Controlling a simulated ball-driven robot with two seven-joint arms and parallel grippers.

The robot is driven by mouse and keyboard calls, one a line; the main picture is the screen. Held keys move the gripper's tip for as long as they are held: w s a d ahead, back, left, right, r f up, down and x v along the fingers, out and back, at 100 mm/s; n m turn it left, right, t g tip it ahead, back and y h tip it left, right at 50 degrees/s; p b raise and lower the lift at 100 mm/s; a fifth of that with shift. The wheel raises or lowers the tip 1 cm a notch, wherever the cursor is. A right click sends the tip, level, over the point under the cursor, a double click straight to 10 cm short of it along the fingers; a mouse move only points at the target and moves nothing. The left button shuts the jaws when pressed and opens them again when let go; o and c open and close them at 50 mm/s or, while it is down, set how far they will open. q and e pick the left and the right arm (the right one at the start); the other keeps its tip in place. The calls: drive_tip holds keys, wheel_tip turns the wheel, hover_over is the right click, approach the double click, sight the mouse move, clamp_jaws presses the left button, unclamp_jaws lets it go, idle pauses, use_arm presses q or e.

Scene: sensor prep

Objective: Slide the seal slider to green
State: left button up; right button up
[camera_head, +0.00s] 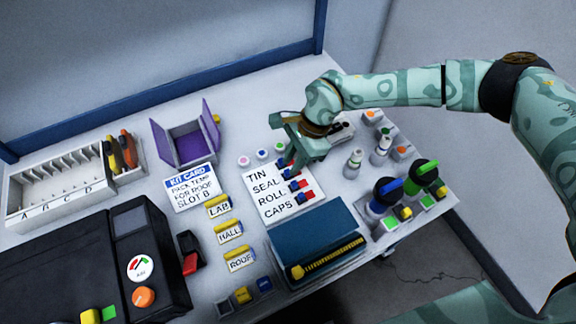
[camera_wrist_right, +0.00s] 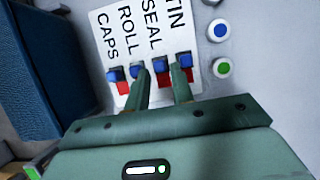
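A white checklist board (camera_head: 257,204) reads TIN, SEAL, ROLL, CAPS, and also shows in the right wrist view (camera_wrist_right: 128,50). Each line has a blue slider knob with red showing beside it; I see no green on the board. The seal slider (camera_wrist_right: 160,66) is blue, with red exposed on its side nearer my gripper. My right gripper (camera_wrist_right: 161,74) reaches down over the board, its fingers apart, with the seal slider between the fingertips. I cannot tell whether they touch it. In the head view this gripper (camera_head: 291,168) partly hides the upper sliders. My left gripper is out of view.
Round buttons (camera_head: 262,153) line the board's far edge. A blue box (camera_head: 315,236) stands in front. A purple open box (camera_head: 188,140) and kit card (camera_head: 190,187) lie left. Bottles and blue and green-handled devices (camera_head: 388,188) stand right. Yellow-topped label blocks (camera_head: 230,232) sit left of the board.

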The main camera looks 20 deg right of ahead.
drive_tip(key=shift+b+x, duration=0.3)
drive_tip(key=shift+x, duration=1)
clamp_jaws()
drive_tip(key=shift+w+d, duration=0.1)
drive_tip(key=shift+d, duration=0.65)
drive_tip(key=shift+w+d, duration=0.15)
drive_tip(key=shift+d, duration=0.55)
drive_tip(key=shift+w, duration=0.1)
